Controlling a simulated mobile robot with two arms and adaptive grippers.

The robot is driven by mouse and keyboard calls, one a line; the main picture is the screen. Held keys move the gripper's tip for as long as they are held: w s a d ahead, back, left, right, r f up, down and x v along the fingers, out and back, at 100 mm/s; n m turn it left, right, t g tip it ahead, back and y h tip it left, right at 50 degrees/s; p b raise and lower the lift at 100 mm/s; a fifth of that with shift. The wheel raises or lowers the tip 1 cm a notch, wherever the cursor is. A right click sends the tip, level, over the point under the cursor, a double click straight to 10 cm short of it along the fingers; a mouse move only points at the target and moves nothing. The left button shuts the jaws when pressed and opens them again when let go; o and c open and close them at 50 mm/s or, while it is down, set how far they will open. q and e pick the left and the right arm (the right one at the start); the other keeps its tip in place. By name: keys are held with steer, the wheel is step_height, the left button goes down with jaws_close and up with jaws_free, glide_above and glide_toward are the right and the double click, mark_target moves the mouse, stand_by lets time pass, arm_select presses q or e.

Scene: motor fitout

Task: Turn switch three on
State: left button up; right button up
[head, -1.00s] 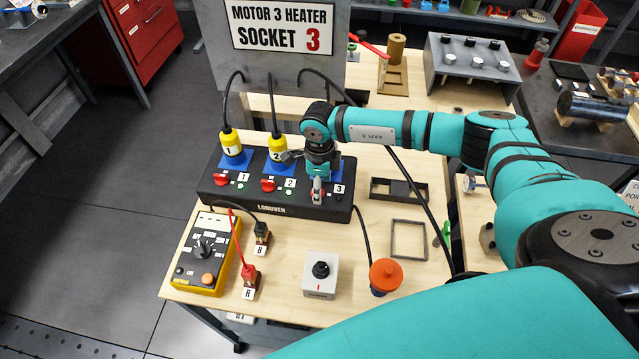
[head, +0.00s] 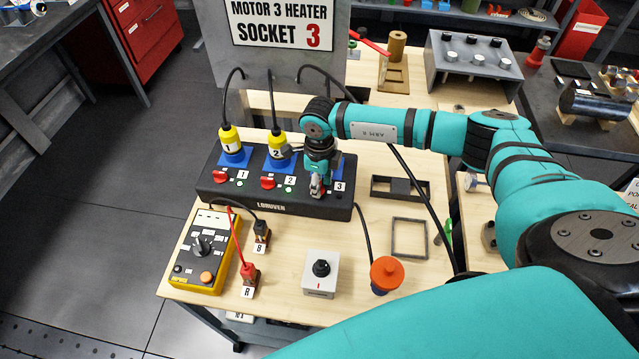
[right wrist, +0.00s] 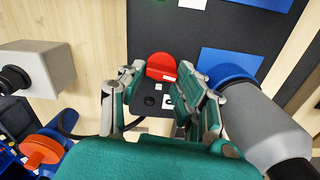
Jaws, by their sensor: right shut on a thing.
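The black switch box (head: 265,204) stands on the bench with red switches numbered 1, 2 and 3. Switch one (head: 221,176) and switch two (head: 268,182) have lit green lamps beside them. My right gripper (head: 317,190) is over switch three and mostly hides it in the head view. In the right wrist view, red switch three (right wrist: 161,66) sits between the fingertips of the right gripper (right wrist: 160,75), which is shut on it. The lamp by label 3 (head: 338,186) looks dark. My left gripper is out of view.
Yellow plugs 1 (head: 229,139) and 2 (head: 277,146) stand behind the switches, and a grey plug (right wrist: 265,120) is beside the right gripper. A yellow meter (head: 204,252), a grey knob box (head: 321,274) and an orange-capped part (head: 387,274) are in front.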

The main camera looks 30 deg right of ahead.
steer(key=m+b, duration=0.2)
steer(key=m, duration=0.2)
steer(key=shift+f+m, duration=0.15)
steer(key=shift+m, duration=0.15)
steer(key=m+b, duration=0.2)
steer(key=m, duration=0.1)
steer(key=shift+a+m, duration=0.15)
steer(key=shift+m, duration=0.15)
steer(key=m+b, duration=0.1)
steer(key=m, duration=0.3)
steer(key=shift+b, duration=0.35)
steer(key=shift+a+m+b, duration=0.1)
steer(key=shift+m+b, duration=0.3)
steer(key=shift+m, duration=1.3)
steer(key=shift+r, duration=0.2)
steer(key=o, duration=1.1)
steer(key=shift+o, duration=0.2)
step_height(320, 180, up, 12)
